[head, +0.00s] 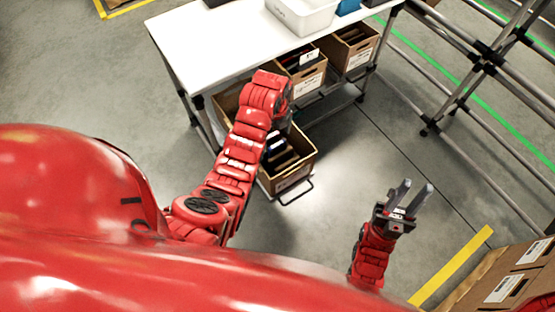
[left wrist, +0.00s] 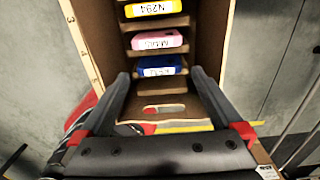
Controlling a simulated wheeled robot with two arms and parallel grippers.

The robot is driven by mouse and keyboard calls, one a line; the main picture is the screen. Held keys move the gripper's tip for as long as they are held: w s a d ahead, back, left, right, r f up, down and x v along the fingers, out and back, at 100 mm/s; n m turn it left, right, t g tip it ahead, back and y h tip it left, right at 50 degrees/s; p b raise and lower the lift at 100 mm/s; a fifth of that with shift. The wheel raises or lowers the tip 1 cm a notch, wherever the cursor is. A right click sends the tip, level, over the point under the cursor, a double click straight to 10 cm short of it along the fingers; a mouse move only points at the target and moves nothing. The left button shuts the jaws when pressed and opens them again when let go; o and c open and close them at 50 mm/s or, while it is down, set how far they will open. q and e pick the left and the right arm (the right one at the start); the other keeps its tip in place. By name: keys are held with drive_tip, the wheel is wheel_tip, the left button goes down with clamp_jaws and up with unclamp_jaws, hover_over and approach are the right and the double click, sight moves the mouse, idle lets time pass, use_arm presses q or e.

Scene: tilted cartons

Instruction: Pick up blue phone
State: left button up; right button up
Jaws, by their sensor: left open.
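The blue phone (left wrist: 158,67) stands in a slot of a tilted brown carton (left wrist: 213,35) in the left wrist view, with a white label facing me. My left gripper (left wrist: 158,80) is open, its two fingers apart on either side of the slot with the blue phone; they are not closed on it. In the head view my left arm reaches down to this carton (head: 297,175) under the table, and the arm hides most of the gripper. My right gripper (head: 416,186) is open and empty over the floor at the right.
A pink phone (left wrist: 158,41) and a yellow phone (left wrist: 150,9) sit in slots beyond the blue one. A white table (head: 200,45) stands above the cartons, with a white bin (head: 305,17) on it. More cartons (head: 352,48) sit under its right side. A metal rack (head: 487,60) stands at right.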

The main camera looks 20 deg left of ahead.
use_arm(q)
wheel_tip(320, 180, down, 2)
drive_tip(key=shift+f+b, duration=0.2)
drive_tip(key=shift+b, duration=0.35)
wheel_tip(320, 180, down, 7)
drive_tip(key=shift+s+d+r+p, duration=0.2)
drive_tip(key=shift+s+d+p, duration=0.1)
drive_tip(key=shift+s+p, duration=0.05)
drive_tip(key=c, duration=0.9)
drive_tip(key=shift+r, duration=0.1)
drive_tip(key=shift+c, duration=0.2)
